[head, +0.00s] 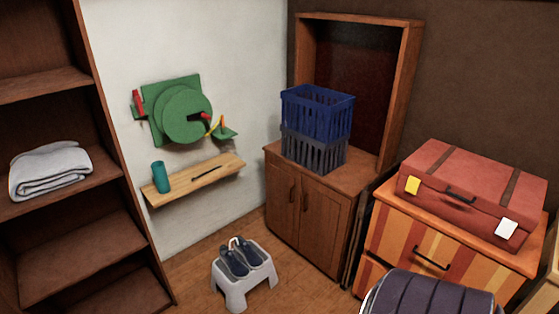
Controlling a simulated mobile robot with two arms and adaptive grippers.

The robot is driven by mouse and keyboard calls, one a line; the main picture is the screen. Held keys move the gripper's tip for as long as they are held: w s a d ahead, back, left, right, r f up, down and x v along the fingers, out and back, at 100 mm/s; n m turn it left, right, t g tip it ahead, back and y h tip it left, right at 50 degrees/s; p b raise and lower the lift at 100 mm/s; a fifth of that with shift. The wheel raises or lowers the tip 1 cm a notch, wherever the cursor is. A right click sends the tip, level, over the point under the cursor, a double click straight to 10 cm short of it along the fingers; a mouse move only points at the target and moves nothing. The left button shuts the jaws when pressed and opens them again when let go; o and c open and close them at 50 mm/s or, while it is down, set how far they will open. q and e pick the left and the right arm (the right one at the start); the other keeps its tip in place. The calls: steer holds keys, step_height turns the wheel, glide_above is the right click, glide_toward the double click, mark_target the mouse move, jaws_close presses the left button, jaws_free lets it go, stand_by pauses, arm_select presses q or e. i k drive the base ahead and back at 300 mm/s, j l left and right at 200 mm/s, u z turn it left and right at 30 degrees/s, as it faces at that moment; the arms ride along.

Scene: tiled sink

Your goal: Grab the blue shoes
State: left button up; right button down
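A pair of dark blue shoes (240,258) sits side by side on top of a small light grey step stool (236,292). The stool stands on the wooden floor in the lower middle of the head view. The shoes look dark, with a lighter part at their upper end. Neither of my grippers shows in the head view, so nothing of mine is seen touching the shoes.
A wooden cabinet (309,212) with stacked crates (317,112) stands behind the stool. A striped drawer chest (420,245) bears a red suitcase (470,185). A dark rounded object (428,294) is at the bottom right. Open shelves (75,250) stand left; a wall shelf (200,180) hangs above.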

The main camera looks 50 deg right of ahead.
mark_target(238, 270)
steer(key=z, duration=1.3)
steer(key=i, duration=0.2)
